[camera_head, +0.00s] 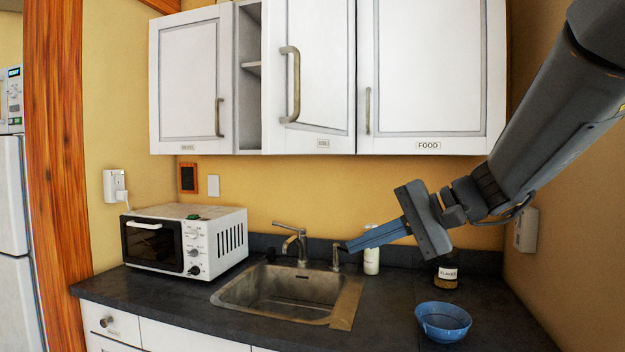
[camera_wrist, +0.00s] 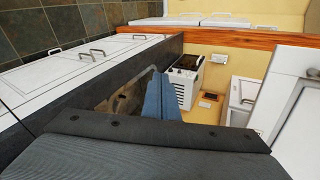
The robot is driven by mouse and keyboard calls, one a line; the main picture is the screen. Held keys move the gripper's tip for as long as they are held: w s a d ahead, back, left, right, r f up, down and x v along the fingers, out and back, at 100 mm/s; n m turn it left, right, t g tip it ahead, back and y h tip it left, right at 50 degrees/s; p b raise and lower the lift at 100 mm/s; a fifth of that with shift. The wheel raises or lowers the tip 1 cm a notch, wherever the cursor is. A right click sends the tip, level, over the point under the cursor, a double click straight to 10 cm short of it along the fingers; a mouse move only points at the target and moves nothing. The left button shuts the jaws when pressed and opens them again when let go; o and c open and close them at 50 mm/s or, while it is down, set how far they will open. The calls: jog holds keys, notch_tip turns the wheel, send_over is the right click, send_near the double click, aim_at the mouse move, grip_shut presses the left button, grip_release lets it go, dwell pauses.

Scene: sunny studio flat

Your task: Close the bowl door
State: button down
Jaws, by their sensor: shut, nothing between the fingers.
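The middle upper cabinet door (camera_head: 318,80) is white with a long vertical metal handle (camera_head: 290,85) near its left edge. It stands partly open, and an inner shelf (camera_head: 251,69) shows in the gap to its left. Its small label (camera_head: 323,143) is too small to read, so I cannot confirm it is the bowl door. My gripper (camera_head: 352,245) is shut and empty, with its blue fingers pointing left above the counter, below the cabinets and apart from the doors. The blue fingers also show in the wrist view (camera_wrist: 160,95).
The left upper door (camera_head: 190,85) and the right one labelled FOOD (camera_head: 430,70) look shut. A white microwave (camera_head: 185,240), sink (camera_head: 285,290), faucet (camera_head: 296,242), white bottle (camera_head: 371,260), jar (camera_head: 447,278) and blue bowl (camera_head: 443,322) are on the dark counter. A wall (camera_head: 570,240) bounds the right.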

notch_tip(320, 180, up, 16)
jog(key=w+d+t+y+b, duration=0.1)
jog(key=w+d+t+y, duration=0.2)
jog(key=y, duration=0.1)
jog(key=p, duration=0.5)
send_near(299, 153)
jog(key=shift+n+t, duration=0.3)
jog(key=shift+n, duration=0.1)
jog(key=x, duration=0.5)
jog(key=shift+s+a+f, duration=0.15)
jog(key=shift+a, duration=0.1)
jog(key=shift+w+a, duration=0.4)
jog(key=shift+a, duration=0.1)
jog(key=shift+f, duration=0.1)
